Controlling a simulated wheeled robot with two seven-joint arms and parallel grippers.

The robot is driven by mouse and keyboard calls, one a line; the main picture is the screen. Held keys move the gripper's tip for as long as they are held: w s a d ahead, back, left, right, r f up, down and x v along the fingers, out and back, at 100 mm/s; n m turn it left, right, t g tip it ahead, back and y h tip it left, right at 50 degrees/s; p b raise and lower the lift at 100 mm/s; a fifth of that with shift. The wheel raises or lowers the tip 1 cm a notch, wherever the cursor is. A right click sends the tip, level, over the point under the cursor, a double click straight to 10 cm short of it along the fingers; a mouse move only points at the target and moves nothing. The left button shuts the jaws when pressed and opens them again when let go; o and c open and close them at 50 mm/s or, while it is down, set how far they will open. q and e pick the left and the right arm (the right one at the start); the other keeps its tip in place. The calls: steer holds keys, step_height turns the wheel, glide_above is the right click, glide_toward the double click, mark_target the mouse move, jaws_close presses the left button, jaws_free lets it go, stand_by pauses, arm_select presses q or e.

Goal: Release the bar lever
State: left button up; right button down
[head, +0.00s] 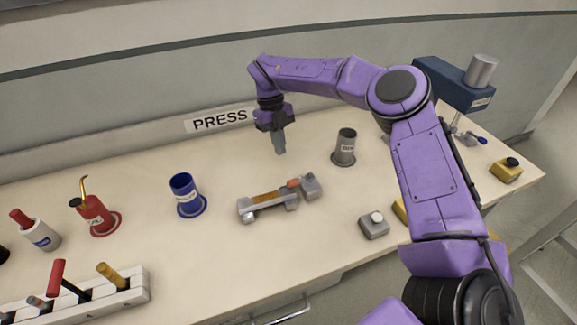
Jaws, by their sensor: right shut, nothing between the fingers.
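A low grey fixture (248,211) lies near the middle of the bench, with a tan-orange bar (265,198) along it and a small orange piece at its right end. I cannot tell for sure whether this is the bar lever. My right gripper (280,150) hangs pointing down behind the fixture, near the back of the bench, apart from it. It is shut and holds nothing. My left gripper is not in view.
A blue cup (184,190) stands left of the fixture and a grey cup (345,144) to its right rear. A grey button box (374,226) is at the front right. A blue press-like machine (448,82) stands at the far right. A white rack (125,292) is at the front left.

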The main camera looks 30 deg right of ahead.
steer(key=s+f+p, duration=0.1)
steer(key=s+f, duration=0.3)
steer(key=s, duration=0.1)
steer(key=shift+a+f+p, duration=0.15)
steer(key=shift+p, duration=0.2)
